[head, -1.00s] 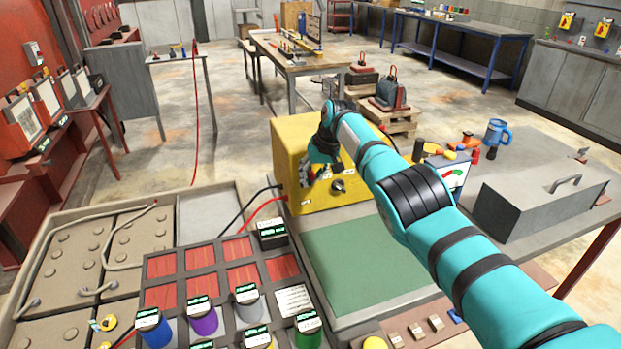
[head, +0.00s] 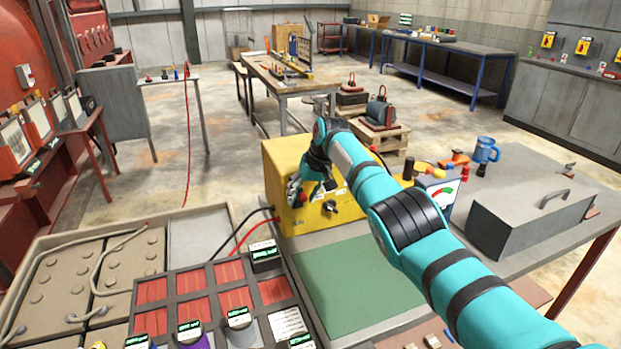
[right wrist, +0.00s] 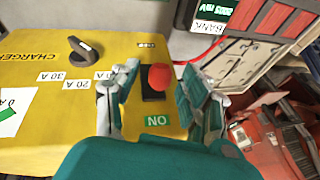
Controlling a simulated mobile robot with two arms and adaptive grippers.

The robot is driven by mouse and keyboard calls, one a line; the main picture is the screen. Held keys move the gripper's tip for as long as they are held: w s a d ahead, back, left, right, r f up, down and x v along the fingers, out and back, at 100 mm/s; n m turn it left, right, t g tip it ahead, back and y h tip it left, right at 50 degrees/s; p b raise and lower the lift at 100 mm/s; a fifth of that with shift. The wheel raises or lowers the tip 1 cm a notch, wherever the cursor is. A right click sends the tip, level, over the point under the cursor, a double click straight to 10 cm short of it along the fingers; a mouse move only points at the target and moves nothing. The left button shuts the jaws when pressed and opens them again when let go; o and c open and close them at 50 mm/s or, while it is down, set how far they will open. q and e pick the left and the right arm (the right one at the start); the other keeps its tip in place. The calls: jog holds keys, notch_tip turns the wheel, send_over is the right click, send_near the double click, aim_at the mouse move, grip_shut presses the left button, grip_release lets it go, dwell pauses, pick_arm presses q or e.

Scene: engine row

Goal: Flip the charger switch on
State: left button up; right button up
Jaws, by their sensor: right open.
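The yellow charger (head: 283,170) stands on the bench with its front panel facing me. In the right wrist view its panel (right wrist: 50,110) shows upside down. The switch has a red ball (right wrist: 160,77) on a black plate (right wrist: 152,92). The ball shows at the plate's end away from the green ON label (right wrist: 158,121). My right gripper (head: 297,190) is open at the left part of the panel. In the right wrist view its fingers (right wrist: 163,90) lie on either side of the switch; contact is unclear. In the head view the gripper hides most of the switch.
A black dial (head: 330,207) sits right of the gripper, with amp labels (right wrist: 78,84) near it. Black and red cables (head: 262,224) leave the charger's left side. A meter (head: 440,192) and a grey toolbox (head: 530,215) stand to the right. A green mat (head: 355,285) lies clear in front.

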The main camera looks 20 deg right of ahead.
jog(key=v, duration=1.1)
jog(key=shift+s+d+r, duration=0.1)
jog(key=shift+d+r, duration=0.05)
